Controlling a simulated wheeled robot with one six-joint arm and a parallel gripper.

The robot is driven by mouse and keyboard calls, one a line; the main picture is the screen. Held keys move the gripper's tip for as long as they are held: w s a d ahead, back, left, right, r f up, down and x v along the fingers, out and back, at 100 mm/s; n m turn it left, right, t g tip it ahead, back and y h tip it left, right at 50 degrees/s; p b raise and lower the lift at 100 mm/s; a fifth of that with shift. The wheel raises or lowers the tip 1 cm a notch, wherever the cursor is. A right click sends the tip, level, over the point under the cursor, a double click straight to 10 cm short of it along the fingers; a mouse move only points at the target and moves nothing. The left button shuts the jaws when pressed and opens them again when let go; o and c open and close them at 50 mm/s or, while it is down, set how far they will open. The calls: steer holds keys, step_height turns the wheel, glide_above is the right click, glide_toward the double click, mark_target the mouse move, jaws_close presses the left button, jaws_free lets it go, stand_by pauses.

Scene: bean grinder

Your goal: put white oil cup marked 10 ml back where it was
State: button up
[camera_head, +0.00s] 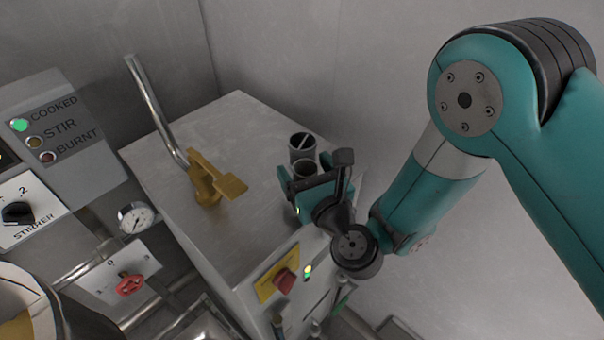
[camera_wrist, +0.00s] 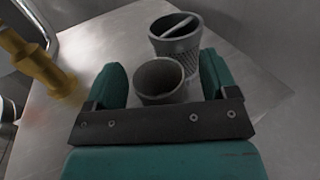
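A small grey-white cup (camera_wrist: 160,80), open at the top and dark inside, stands upright on the metal counter. It also shows in the head view (camera_head: 305,171), partly hidden behind my gripper. No 10 ml marking is readable, so I cannot tell for sure that it is the oil cup. My gripper (camera_wrist: 163,80) has its two teal fingers apart, one on each side of this cup, with a gap showing at each side. In the head view my gripper (camera_head: 305,185) is near the counter's right end.
A larger grey cup (camera_wrist: 176,42) with ribbed sides and a bar across its mouth stands just behind the small cup. A brass tap (camera_head: 208,182) on a bent pipe stands to the left. The counter (camera_head: 240,125) is bare between them. A red knob (camera_head: 285,281) is on the front.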

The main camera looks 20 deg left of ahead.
steer(key=c, duration=0.9)
steer(key=shift+r, duration=0.1)
